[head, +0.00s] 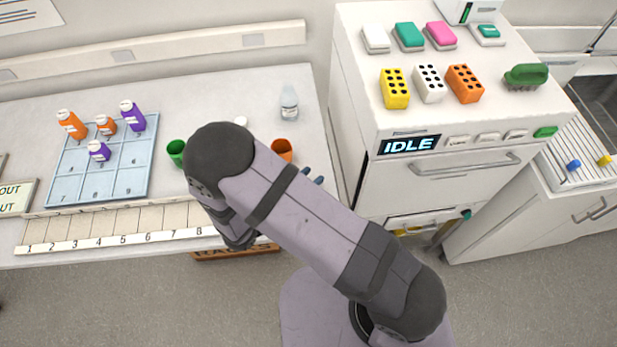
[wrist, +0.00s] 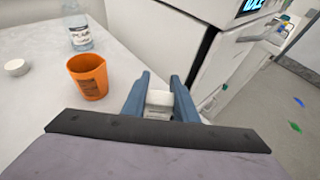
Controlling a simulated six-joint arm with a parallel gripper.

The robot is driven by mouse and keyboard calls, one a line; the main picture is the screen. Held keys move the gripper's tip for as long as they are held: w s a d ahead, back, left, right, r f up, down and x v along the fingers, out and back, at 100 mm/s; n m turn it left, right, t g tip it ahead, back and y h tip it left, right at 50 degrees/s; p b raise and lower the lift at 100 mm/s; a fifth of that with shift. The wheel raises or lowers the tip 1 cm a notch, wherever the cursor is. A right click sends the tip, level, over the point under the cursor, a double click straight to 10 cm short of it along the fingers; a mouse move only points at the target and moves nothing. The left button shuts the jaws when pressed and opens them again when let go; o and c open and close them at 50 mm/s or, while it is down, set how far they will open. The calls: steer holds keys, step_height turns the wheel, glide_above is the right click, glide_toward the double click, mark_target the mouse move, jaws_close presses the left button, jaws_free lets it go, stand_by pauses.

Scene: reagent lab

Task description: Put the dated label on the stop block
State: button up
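My gripper (wrist: 160,78) shows two blue fingers in the wrist view, at the right edge of the bench by the white cabinet. A small white piece (wrist: 159,98) sits between the fingers and appears gripped on both sides. It may be the dated label, but I can read no date on it. In the head view only the blue fingertips (head: 313,179) show, past my arm and right of the orange cup. I cannot pick out the stop block in either view; my arm hides part of the bench.
An orange cup (wrist: 88,77), a clear bottle (wrist: 78,32) and a white cap (wrist: 17,67) stand left of my gripper. A green cup (head: 176,150), a blue numbered tray (head: 76,192) with bottles and a numbered strip (head: 111,240) lie farther left. The IDLE cabinet (head: 440,167) is right.

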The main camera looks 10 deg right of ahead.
steer(key=o, duration=0.4)
steer(key=shift+c, duration=0.2)
steer(key=shift+r, duration=0.1)
steer(key=shift+r+p, duration=0.15)
steer(key=shift+p, duration=0.15)
steer(key=shift+s+a+b, duration=0.2)
steer(key=shift+a+b, duration=0.1)
steer(key=shift+b, duration=0.1)
steer(key=b+v, duration=0.4)
steer(key=v, duration=0.7)
steer(key=shift+s+r, duration=0.1)
steer(key=shift+r, duration=0.05)
